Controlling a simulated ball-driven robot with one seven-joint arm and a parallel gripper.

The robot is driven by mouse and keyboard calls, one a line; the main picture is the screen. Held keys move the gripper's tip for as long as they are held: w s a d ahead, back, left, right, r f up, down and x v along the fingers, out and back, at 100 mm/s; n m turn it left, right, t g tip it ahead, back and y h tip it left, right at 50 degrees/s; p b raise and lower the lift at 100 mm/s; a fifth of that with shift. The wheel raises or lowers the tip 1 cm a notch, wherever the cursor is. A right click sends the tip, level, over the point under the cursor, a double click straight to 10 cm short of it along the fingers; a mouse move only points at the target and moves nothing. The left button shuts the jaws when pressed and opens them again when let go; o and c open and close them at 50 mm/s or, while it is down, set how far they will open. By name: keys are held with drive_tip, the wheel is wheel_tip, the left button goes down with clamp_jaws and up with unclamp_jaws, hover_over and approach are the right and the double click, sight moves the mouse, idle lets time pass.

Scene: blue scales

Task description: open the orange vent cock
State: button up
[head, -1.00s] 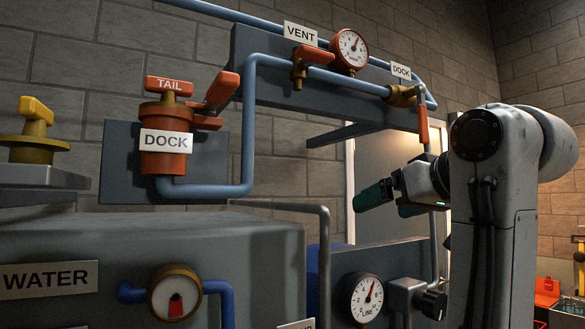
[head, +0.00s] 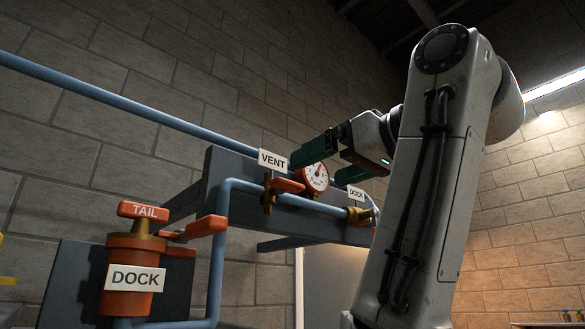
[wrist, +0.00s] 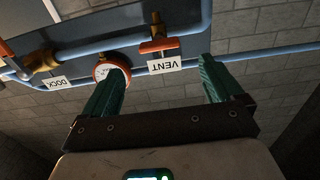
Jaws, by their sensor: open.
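The orange vent cock handle (head: 287,186) sits on a brass valve body on the blue pipe, beside the white VENT label (head: 272,161). The handle lies roughly along the pipe. In the wrist view the handle (wrist: 159,46) appears above the upside-down VENT label (wrist: 165,65), ahead of the space between the fingers. My gripper (head: 318,153) is open and empty, with two green fingers. It is raised close to the gauge and to the right of the VENT label. In the wrist view my gripper (wrist: 158,82) spans the label, and its left finger partly covers the gauge.
A round gauge (head: 314,177) stands just right of the vent cock. The DOCK valve (head: 358,215) is further right on the pipe. The orange TAIL fitting (head: 133,262) and its orange lever (head: 206,227) are at the lower left. A grey backing panel (head: 222,170) lies behind the pipe.

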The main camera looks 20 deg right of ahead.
sight(293, 182)
drive_tip(key=p+x, duration=0.2)
drive_tip(key=x, duration=0.6)
drive_tip(key=shift+f, duration=0.1)
drive_tip(key=shift+c, duration=0.4)
drive_tip(key=c, duration=1)
drive_tip(key=shift+o, duration=0.2)
